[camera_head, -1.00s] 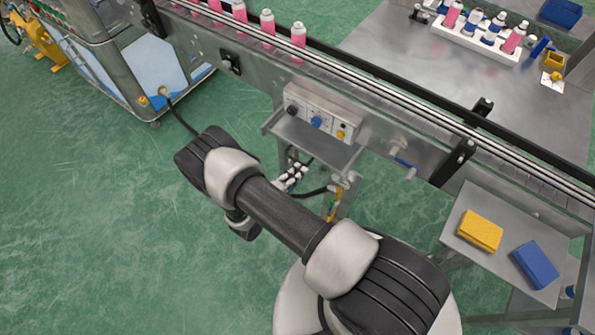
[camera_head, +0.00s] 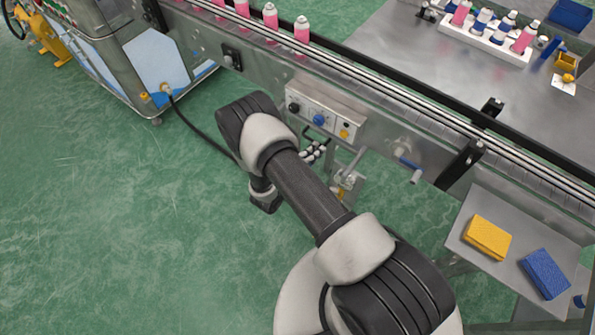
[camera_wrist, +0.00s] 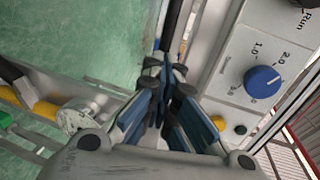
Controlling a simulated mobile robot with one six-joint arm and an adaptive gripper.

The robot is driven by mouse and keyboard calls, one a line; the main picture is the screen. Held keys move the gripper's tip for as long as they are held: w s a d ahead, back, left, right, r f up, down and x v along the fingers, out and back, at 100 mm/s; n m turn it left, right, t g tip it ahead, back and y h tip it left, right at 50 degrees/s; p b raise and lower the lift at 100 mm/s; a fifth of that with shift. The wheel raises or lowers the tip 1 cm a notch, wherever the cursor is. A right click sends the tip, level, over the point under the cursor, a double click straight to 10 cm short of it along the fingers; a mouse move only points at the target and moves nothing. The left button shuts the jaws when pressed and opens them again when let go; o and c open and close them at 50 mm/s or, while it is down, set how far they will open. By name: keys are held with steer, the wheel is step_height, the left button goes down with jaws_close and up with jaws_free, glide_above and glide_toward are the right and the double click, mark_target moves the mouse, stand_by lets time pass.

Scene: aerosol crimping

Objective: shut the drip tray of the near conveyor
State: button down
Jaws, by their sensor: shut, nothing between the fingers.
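The near conveyor (camera_head: 400,118) runs diagonally across the head view, with a control panel (camera_head: 322,115) on its near side. Under the panel I see no tray surface sticking out; the drip tray appears to be in beneath it, largely hidden. My gripper (camera_head: 315,151) is just below the panel, partly hidden by clutter and my arm. In the wrist view my gripper (camera_wrist: 165,75) is shut and empty, its fingertips beside a pale grey edge (camera_wrist: 212,48) along the panel. I cannot tell whether that edge is the tray's front or whether the fingers touch it.
A blue-handled crank (camera_head: 410,167) juts from the conveyor right of the panel. A side shelf (camera_head: 470,208) holds a yellow sponge (camera_head: 487,237) and a blue one (camera_head: 545,273). Pink cans (camera_head: 301,29) stand on the belt. Green floor (camera_head: 110,220) is open at left.

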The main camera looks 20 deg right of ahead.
steer(key=shift+r, duration=0.15)
steer(key=p+v, duration=0.2)
steer(key=v, duration=1.2)
